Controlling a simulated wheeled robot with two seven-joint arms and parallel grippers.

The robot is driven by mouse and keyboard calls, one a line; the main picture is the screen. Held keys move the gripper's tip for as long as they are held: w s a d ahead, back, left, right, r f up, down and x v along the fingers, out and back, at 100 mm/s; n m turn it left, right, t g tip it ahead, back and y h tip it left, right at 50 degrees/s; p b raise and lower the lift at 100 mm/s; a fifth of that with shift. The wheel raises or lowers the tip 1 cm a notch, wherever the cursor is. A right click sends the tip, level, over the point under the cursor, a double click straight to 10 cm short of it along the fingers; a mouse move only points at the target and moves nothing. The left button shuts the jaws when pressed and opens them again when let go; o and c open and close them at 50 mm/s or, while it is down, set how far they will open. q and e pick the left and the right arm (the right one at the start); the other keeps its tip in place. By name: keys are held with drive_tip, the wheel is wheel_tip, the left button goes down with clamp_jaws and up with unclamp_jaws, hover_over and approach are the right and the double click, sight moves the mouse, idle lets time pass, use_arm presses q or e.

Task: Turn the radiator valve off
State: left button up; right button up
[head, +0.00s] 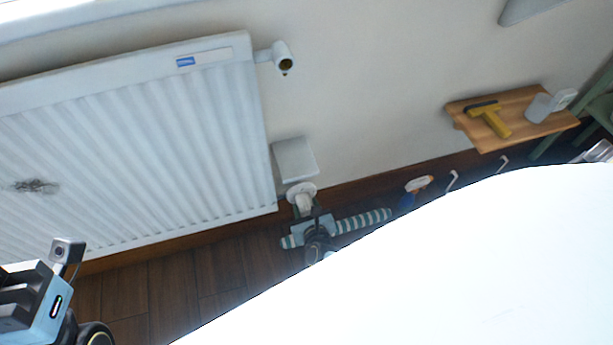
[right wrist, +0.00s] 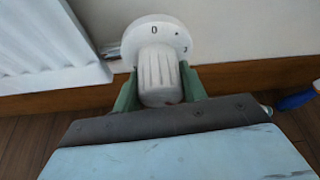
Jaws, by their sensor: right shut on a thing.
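The white radiator (head: 140,140) hangs on the wall at the left of the head view. Its valve, a white ribbed knob with a round dial (head: 301,190), sits at the radiator's lower right corner. In the right wrist view the knob (right wrist: 158,76) stands in front of the dial plate (right wrist: 157,38), which shows a 0 at top and other marks to its right. My right gripper (head: 305,208) is shut on the knob, its green fingers (right wrist: 158,88) on both sides of it. My left gripper is not clearly seen; a part of my left arm shows at the lower left.
A white box (head: 294,159) is on the wall just above the valve. A wooden shelf (head: 540,95) at the right holds a yellow-handled tool (head: 491,120) and a cup (head: 540,108).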

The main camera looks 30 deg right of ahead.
drive_tip(key=shift+n+h, duration=1.4)
drive_tip(key=shift+n, duration=0.8)
drive_tip(key=o, duration=1)
